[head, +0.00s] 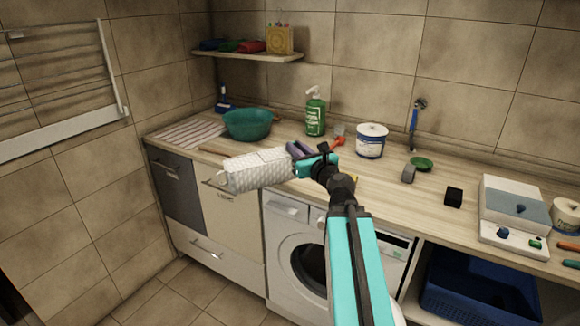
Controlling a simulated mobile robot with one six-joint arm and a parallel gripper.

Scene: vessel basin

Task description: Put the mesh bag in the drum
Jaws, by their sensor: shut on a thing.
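The white mesh bag (258,171) hangs in the air in front of the counter, left of my gripper. My gripper (300,161) is shut on the bag's right end. The bag lies roughly level, with its textured side facing me. The washing machine (286,209) stands under the counter, below and right of the bag. Its round drum opening (311,265) looks dark inside. My arm covers the right part of the machine front, and I cannot tell whether the door is open.
On the counter (440,207) stand a teal basin (248,124), a green pump bottle (315,115) and a white tub (371,141). A white and grey box (515,212) sits at the right. A blue crate (480,290) is below it. Floor shows at lower left.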

